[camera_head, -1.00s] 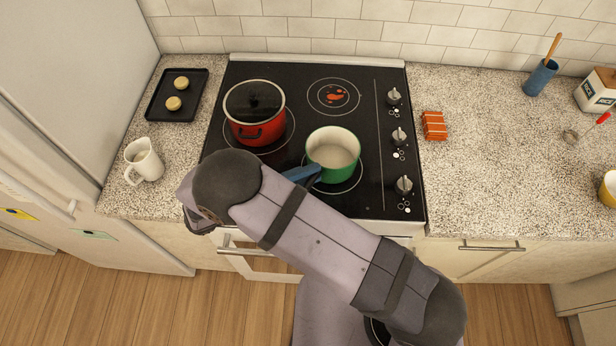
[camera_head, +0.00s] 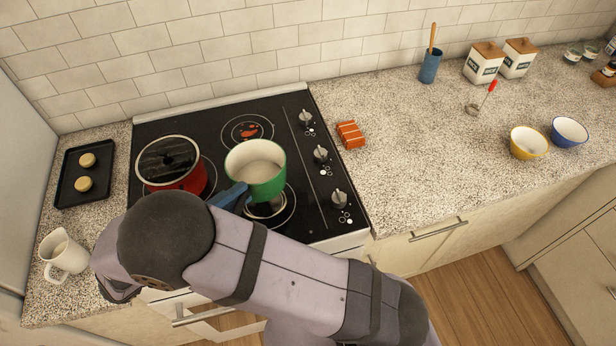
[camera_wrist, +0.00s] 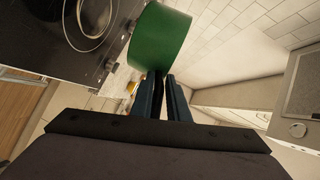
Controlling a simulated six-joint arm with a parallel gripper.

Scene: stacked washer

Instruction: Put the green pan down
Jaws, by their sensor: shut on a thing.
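The green pan (camera_head: 262,180) with a cream inside is held upright above the front right of the black stove, apart from the surface. In the wrist view the pan's green side (camera_wrist: 158,45) is just beyond my gripper (camera_wrist: 163,85), which is shut on the handle.
A red pot (camera_head: 183,180) with a dark lid sits on the left of the stove (camera_head: 215,122), close to the pan. The back burner (camera_head: 247,131) glows and is empty. Knobs (camera_head: 320,153) line the right side.

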